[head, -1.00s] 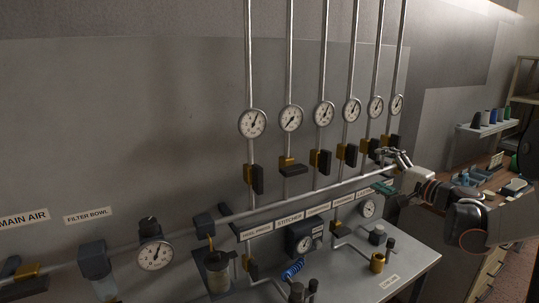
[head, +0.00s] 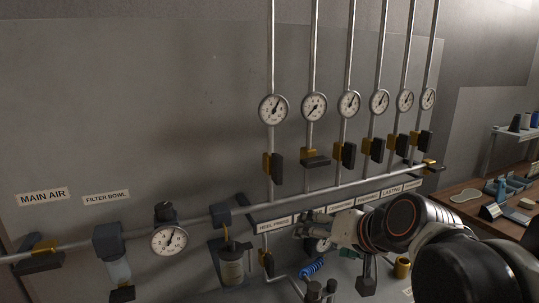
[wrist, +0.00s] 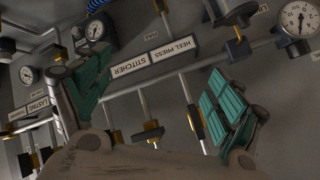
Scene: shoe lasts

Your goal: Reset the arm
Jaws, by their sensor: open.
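My gripper (head: 303,224) is open and reaches left across the label strip under the manifold pipe in the head view. Its two green-padded fingers stand wide apart in the wrist view (wrist: 155,95), with nothing between them but the wall, pipe and labels behind. My forearm extends from the lower right and covers part of the bench and the small regulators. The wrist view shows the STITCHER label (wrist: 129,66) and HEEL PRESS label (wrist: 174,48) upside down.
The manifold pipe (head: 330,190) carries several upright pipes with round gauges and yellow-and-black valves (head: 273,168). A filter gauge (head: 169,241) and a main air valve (head: 40,253) are at left. A blue coil (head: 313,268) lies below my gripper. A wooden bench (head: 465,197) stands at right.

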